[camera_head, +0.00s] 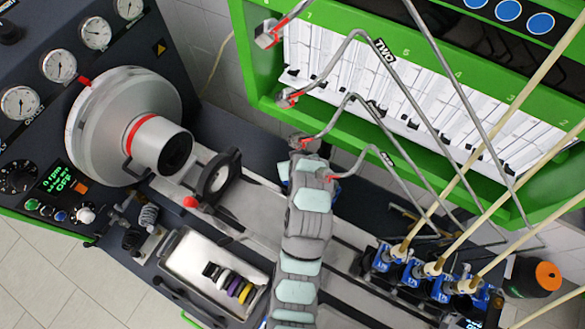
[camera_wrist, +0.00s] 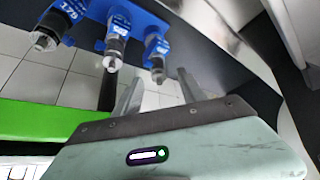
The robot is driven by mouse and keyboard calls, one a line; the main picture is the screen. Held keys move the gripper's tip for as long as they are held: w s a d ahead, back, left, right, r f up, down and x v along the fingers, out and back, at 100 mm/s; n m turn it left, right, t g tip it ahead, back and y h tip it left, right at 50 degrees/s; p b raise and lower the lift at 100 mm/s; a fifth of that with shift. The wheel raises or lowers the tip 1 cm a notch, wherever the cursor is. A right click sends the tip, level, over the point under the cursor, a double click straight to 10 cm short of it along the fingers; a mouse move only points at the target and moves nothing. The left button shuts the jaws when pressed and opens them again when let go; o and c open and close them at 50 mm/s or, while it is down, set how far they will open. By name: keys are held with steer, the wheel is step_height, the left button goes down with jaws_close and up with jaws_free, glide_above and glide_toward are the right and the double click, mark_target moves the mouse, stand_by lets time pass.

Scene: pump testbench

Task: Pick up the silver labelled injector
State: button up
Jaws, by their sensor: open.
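Small injectors with coloured bands lie in a metal tray (camera_head: 183,257) in the head view. A pale grey or silver band (camera_head: 222,277) shows among black, purple and yellow ones; it is too small to read any label. My gripper (camera_wrist: 159,88) is in the wrist view, its two metal fingers apart with nothing between them. In the head view my arm covers the middle, right of the tray, and the fingers cannot be made out. The tray and its injectors are not in the wrist view.
Blue clamps (camera_head: 410,272) with hoses stand on the bench at right; some blue clamps (camera_wrist: 118,28) show in the wrist view. Bent metal pipes (camera_head: 395,80) hang around my arm. A green-framed cabinet (camera_head: 255,80) stands behind. A large flywheel (camera_head: 115,110) stands left.

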steer(key=shift+p+x, duration=0.65)
steer(key=shift+x, duration=1.4)
steer(key=shift+d, duration=0.1)
steer(key=shift+c, duration=0.3)
jaws_close()
